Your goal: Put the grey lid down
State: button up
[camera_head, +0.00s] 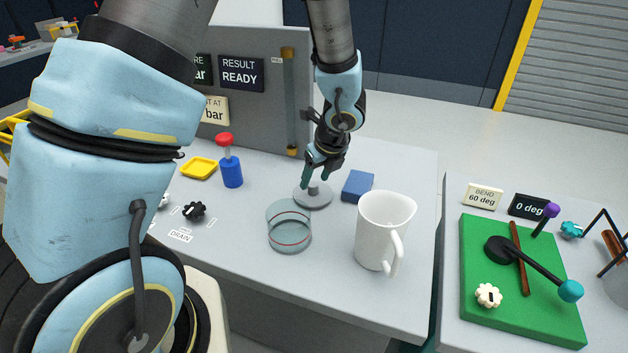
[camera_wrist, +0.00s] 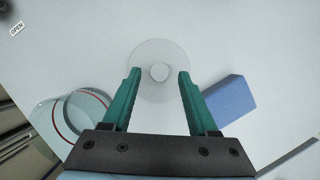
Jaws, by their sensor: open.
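The grey lid (camera_head: 313,199) is a flat disc with a small knob, lying on the table behind the clear tank. In the wrist view the lid (camera_wrist: 160,57) lies beyond my fingertips, its round pale knob centred between them. My gripper (camera_head: 318,182) is open just above the lid, with a green finger on each side of the knob and clear space between. It also shows in the wrist view (camera_wrist: 158,75). The clear round tank (camera_head: 289,232) with a red line stands open in front of the lid; it also shows in the wrist view (camera_wrist: 82,115).
A blue block (camera_head: 357,186) lies right of the lid, and a white jug (camera_head: 381,232) stands nearer. A blue pump with a red knob (camera_head: 230,165), a yellow tray (camera_head: 199,168) and a black drain knob (camera_head: 193,210) are left. The grey panel (camera_head: 262,90) stands behind.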

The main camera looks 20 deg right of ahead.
jog(key=a+v, duration=0.1)
jog(key=v, duration=0.9)
jog(key=a+r+n+g, duration=0.1)
jog(key=a+r+n, duration=0.1)
jog(key=a+n, duration=1.2)
jog(key=a+r+n+g+h, duration=0.1)
jog(key=a+n, duration=1.2)
jog(key=n, duration=0.5)
jog(key=shift+a+r+g+p, duration=0.3)
jog(key=shift+a+r+p, duration=0.05)
jog(key=shift+a+p, duration=0.05)
